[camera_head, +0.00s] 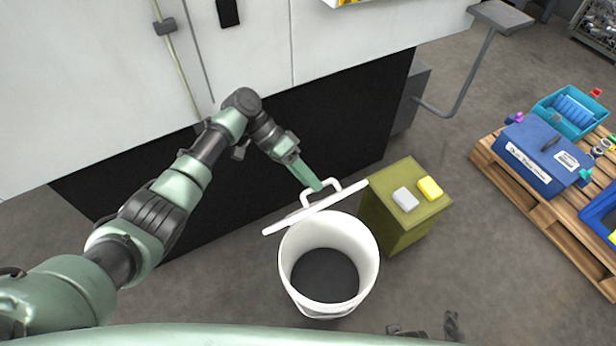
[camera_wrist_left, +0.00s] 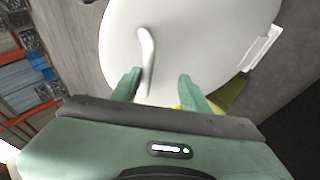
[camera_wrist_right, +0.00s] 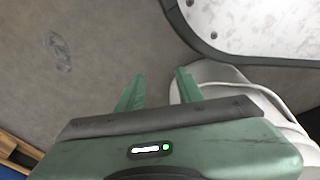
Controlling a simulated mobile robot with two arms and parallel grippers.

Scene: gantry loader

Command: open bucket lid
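The white bucket (camera_head: 327,268) stands open on the floor, its dark inside showing. Its white lid (camera_head: 318,207) is tilted up steeply at the bucket's far rim, with the handle (camera_head: 322,190) facing away from the opening. My left gripper (camera_head: 318,187) is at the lid handle. In the left wrist view its fingers (camera_wrist_left: 160,75) are apart, with the handle (camera_wrist_left: 148,60) between them, nearer the left finger, and the lid (camera_wrist_left: 200,40) behind. My right gripper (camera_wrist_right: 158,80) is open and empty; a white ridged surface, perhaps the bucket, lies beside its right finger.
An olive box (camera_head: 395,222) with a grey block (camera_head: 405,199) and a yellow block (camera_head: 430,188) stands right of the bucket. A machine with a black lower panel (camera_head: 290,130) is behind. A wooden pallet (camera_head: 530,203) with blue cases is at right; floor between is clear.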

